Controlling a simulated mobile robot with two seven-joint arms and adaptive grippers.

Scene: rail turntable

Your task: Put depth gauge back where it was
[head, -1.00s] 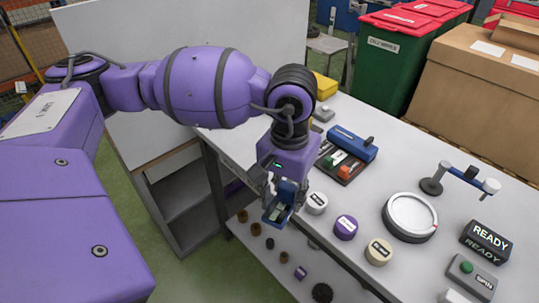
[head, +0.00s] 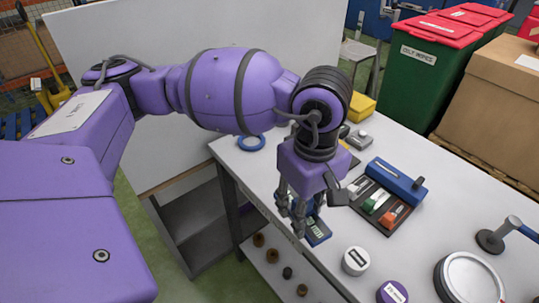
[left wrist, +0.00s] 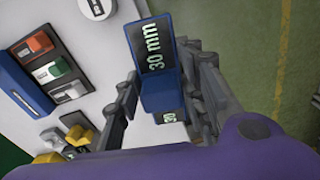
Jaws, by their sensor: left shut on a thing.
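The depth gauge is a blue piece with a dark face marked "30 mm" (left wrist: 155,43), held between the fingers of my left gripper (left wrist: 168,78) in the left wrist view. In the head view the left gripper (head: 301,222) points down at the table's near left edge, with part of the blue gauge (head: 318,232) showing beside its fingers. The gripper's fingers hide some of the gauge there. I cannot tell whether the gauge touches the table. My right gripper is not in view.
A dark tray (head: 375,222) with white, green and orange pieces lies beside a long blue bar (head: 396,178) on the table. A blue ring (head: 251,143) lies at the back left. White (head: 355,261) and purple (head: 392,292) cylinders stand near the front edge. A lower shelf holds small brown parts.

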